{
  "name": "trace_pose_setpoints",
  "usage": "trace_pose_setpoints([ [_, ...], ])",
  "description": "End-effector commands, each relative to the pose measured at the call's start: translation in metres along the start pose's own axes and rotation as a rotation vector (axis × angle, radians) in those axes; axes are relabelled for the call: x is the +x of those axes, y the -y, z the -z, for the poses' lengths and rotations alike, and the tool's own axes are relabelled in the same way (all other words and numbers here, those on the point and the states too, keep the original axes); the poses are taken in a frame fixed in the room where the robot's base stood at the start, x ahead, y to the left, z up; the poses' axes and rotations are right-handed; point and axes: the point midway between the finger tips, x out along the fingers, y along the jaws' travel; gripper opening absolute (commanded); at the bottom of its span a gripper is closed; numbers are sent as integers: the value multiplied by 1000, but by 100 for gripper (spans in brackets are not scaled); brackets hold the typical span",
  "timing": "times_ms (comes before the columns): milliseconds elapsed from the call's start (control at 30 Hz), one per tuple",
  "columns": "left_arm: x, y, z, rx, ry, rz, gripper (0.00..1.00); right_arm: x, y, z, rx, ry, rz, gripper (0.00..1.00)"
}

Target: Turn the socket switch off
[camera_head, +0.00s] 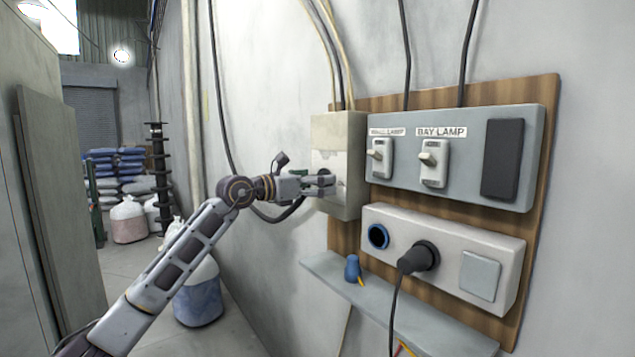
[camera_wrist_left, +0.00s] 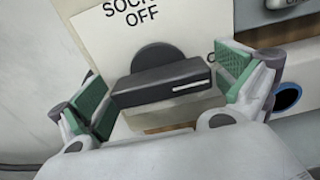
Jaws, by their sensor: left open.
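The socket switch is a dark rotary knob (camera_wrist_left: 162,80) with a bar handle, on a pale plate (camera_wrist_left: 105,38) whose visible lettering reads "SOC..." and "OFF". In the left wrist view the bar lies nearly level, slightly tilted, its white mark at the right end. The plate is on the front of a beige box (camera_head: 338,130) on the wall. My left gripper (camera_head: 326,184) is at the box front. In the wrist view its green-padded fingers (camera_wrist_left: 168,90) are open on either side of the knob, with gaps visible. In the head view the gripper mostly hides the knob.
Right of the box, a grey panel (camera_head: 465,180) carries two lamp switches. Below it a white socket unit (camera_head: 450,285) holds a black plug (camera_head: 420,256) with a hanging cable. A narrow shelf (camera_head: 410,320) beneath holds a small blue object (camera_head: 352,268). Cables run above the box.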

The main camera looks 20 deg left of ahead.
Motion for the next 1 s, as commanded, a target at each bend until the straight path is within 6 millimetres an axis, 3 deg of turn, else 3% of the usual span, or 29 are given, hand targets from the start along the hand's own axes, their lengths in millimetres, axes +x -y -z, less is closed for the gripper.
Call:
trace_pose_setpoints([
  [267,0,0,0,0,0,0,99,1,0,-1,0,1,0,40],
  [600,0,0,0,1,1,-1,58,1,0,-1,0,1,0,40],
  [1000,0,0,-1,-28,0,-1,58,4,-1,-1,1,-8,-2,40],
])
